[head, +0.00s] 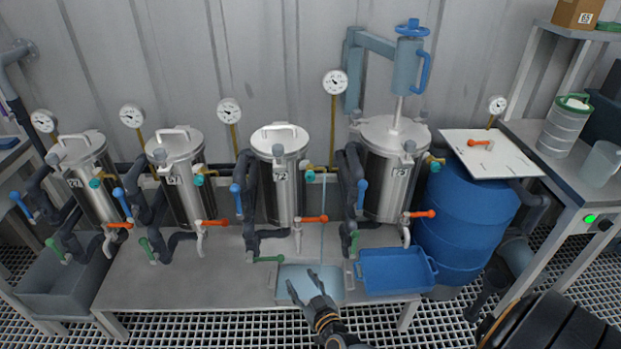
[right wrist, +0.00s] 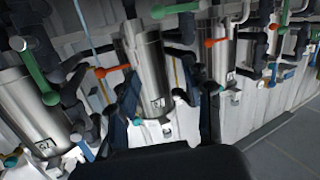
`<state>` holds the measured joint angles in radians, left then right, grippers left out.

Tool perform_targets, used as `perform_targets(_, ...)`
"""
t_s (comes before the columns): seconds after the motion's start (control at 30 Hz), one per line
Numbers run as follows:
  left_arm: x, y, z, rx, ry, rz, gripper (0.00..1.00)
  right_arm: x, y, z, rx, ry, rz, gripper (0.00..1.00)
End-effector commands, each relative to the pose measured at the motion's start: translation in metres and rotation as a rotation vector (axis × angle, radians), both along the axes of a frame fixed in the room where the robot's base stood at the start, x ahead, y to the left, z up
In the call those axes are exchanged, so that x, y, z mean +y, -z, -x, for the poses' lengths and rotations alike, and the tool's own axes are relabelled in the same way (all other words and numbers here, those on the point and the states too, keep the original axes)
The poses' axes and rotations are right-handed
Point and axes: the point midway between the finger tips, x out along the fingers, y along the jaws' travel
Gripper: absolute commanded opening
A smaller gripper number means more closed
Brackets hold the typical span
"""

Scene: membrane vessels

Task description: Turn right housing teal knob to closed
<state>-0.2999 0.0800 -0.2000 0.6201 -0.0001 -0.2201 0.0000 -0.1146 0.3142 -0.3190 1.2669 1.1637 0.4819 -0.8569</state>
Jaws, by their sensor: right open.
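Several steel housings stand in a row at the wall. The right housing (head: 390,185) is the rightmost one, below a blue hand-wheel column. Its small teal knob (head: 428,161) sits on the upper right side next to a brass fitting; its exact setting is too small to read. The neighbouring housing (head: 277,185) has a similar teal knob (head: 309,176). My right gripper (head: 306,284) is open and empty, over the pale tray at the bench front, well below and left of the right housing's knob. Its spread fingers show in the right wrist view (right wrist: 168,108). My left gripper is out of view.
A thin pale stream or line (head: 322,220) runs down to the pale tray (head: 283,297). A blue tray (head: 397,287) sits beside it. Orange handles (head: 422,214), blue handles (head: 361,193) and dark pipes crowd the housings. A blue barrel (head: 463,225) stands at right.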

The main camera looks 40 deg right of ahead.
Motion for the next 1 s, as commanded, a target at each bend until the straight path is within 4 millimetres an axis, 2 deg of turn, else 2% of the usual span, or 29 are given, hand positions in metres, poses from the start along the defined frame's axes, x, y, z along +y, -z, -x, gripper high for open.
perform_targets(0.03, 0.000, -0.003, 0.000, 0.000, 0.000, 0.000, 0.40, -0.012, -0.048, -0.018, -0.093, 0.058, -0.006, 0.50)
perform_targets(0.1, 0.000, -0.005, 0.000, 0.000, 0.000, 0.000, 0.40, -0.028, -0.098, -0.032, -0.181, 0.150, -0.019, 0.50)
perform_targets(0.2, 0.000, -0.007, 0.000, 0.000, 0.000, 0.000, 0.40, -0.046, -0.150, -0.040, -0.241, 0.266, -0.049, 0.50)
perform_targets(0.3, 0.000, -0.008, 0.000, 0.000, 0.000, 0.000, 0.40, -0.056, -0.180, -0.041, -0.246, 0.347, -0.079, 0.50)
perform_targets(0.43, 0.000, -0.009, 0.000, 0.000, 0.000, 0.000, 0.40, -0.061, -0.197, -0.040, -0.225, 0.401, -0.103, 0.50)
perform_targets(0.63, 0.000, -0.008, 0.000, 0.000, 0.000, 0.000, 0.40, -0.069, -0.200, -0.049, -0.212, 0.418, -0.109, 0.50)
perform_targets(0.77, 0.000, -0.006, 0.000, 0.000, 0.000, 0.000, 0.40, -0.080, -0.200, -0.067, -0.214, 0.418, -0.107, 0.50)
perform_targets(1.0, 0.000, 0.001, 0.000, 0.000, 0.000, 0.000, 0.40, -0.108, -0.199, -0.112, -0.215, 0.418, -0.107, 0.50)
